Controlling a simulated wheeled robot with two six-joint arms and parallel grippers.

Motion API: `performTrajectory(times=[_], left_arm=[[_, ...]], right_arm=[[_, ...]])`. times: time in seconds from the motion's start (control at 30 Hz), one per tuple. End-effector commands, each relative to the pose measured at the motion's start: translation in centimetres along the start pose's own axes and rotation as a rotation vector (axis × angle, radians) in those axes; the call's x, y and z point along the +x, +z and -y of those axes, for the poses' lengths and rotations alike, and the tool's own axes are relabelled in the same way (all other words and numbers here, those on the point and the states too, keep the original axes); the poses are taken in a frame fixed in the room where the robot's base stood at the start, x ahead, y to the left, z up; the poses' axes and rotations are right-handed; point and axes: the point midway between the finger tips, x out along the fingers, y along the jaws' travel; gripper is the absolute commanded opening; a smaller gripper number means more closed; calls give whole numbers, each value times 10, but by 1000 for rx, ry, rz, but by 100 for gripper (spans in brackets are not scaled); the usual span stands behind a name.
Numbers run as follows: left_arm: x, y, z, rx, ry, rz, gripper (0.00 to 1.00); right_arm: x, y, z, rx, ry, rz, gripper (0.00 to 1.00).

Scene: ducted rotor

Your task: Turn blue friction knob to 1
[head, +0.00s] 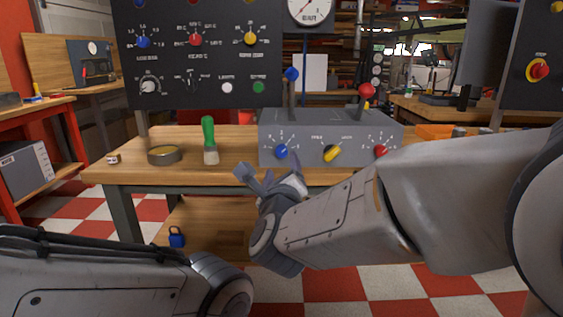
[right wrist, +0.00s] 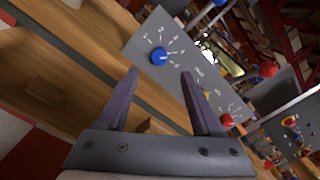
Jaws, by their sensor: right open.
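A grey control box (head: 350,130) stands on the wooden workbench and carries a blue knob (head: 281,152) at the left of its front, with a printed scale around it. The blue knob also shows in the right wrist view (right wrist: 158,56). Which number it points to is too small to tell. My right gripper (head: 270,167) is open and empty, in front of the box and just below the blue knob. In the right wrist view its fingers (right wrist: 160,75) point toward the knob, which appears between and beyond the tips, apparently untouched. My left gripper is out of view.
The box also has a yellow knob (head: 332,153), a red knob (head: 380,151), a blue-tipped lever (head: 291,74) and a red-tipped lever (head: 367,90). A green-handled brush (head: 209,140) and a round tin (head: 165,155) stand left on the bench. A black panel (head: 200,70) rises behind.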

Motion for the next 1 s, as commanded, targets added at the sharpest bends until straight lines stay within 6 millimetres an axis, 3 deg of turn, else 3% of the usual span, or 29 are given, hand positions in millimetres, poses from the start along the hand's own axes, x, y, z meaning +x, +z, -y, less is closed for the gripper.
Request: performTrajectory(times=[0.2, 0.4, 0.77, 0.8, 0.97, 1.0], left_arm=[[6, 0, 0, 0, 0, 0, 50], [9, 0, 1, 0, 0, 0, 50], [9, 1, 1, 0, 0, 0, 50], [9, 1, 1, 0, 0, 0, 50], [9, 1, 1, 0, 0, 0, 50], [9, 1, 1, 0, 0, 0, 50]], right_arm=[[43, -2, -1, -2, 0, -2, 67], [68, -1, -1, -3, 1, -1, 67], [75, 0, -1, -4, 3, 0, 67], [75, 0, -1, -4, 3, 0, 63], [74, 0, -1, -4, 3, 0, 2], [74, 0, -1, -4, 3, 0, 0]])
